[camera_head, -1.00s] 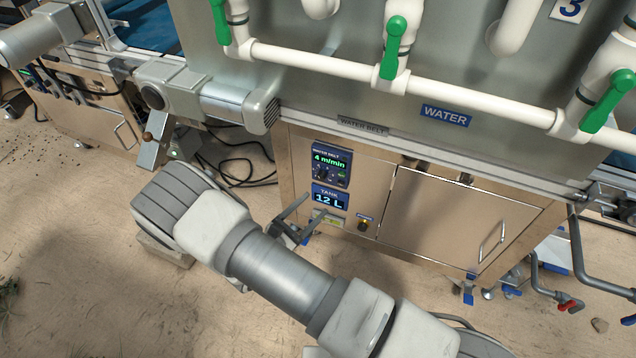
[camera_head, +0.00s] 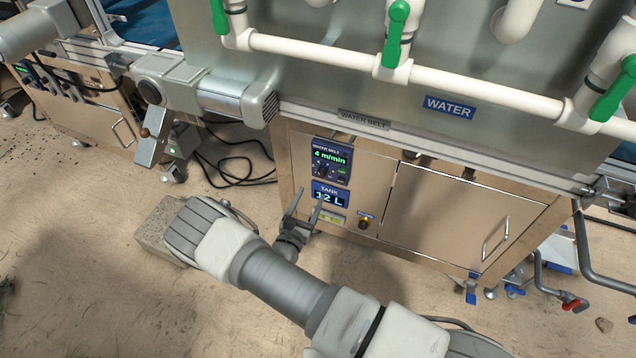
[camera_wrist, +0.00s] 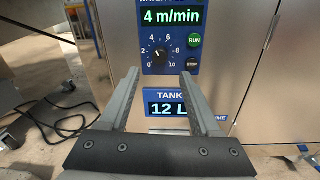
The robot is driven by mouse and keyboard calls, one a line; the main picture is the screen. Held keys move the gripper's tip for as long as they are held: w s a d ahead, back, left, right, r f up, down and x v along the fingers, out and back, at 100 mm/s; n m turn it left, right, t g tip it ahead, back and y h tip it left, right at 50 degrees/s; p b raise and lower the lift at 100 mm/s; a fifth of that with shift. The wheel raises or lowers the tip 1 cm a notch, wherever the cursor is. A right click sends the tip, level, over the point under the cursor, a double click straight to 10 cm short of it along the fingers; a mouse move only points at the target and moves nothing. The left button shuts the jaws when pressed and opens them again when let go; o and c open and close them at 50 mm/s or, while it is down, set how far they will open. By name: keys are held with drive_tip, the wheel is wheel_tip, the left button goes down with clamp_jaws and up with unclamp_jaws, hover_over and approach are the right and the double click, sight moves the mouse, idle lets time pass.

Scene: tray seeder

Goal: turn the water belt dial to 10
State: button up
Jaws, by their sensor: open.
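The water belt dial (camera_wrist: 160,54) is a black knob on a dark blue panel, inside a printed scale from 0 to 10. The green display (camera_wrist: 170,17) above it reads 4 m/min. The dial (camera_head: 320,171) looks small in the head view. My gripper (camera_wrist: 160,74) is open and empty. Its two fingers point at the panel, with the tips just below the dial in the wrist view and to either side of it. They appear apart from it. In the head view my gripper (camera_head: 307,197) is in front of the tank display.
Right of the dial are a green RUN button (camera_wrist: 194,41) and a black STOP button (camera_wrist: 192,64). The tank display (camera_head: 330,197) reads 12 L below. A cabinet door (camera_head: 450,215) with a handle is further right.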

sight(320, 175)
drive_tip(key=b+x, duration=0.1)
drive_tip(key=x, duration=0.6)
drive_tip(key=shift+w+d+b, duration=0.1)
drive_tip(key=shift+w+b, duration=0.05)
drive_tip(key=shift+b, duration=0.15)
clamp_jaws()
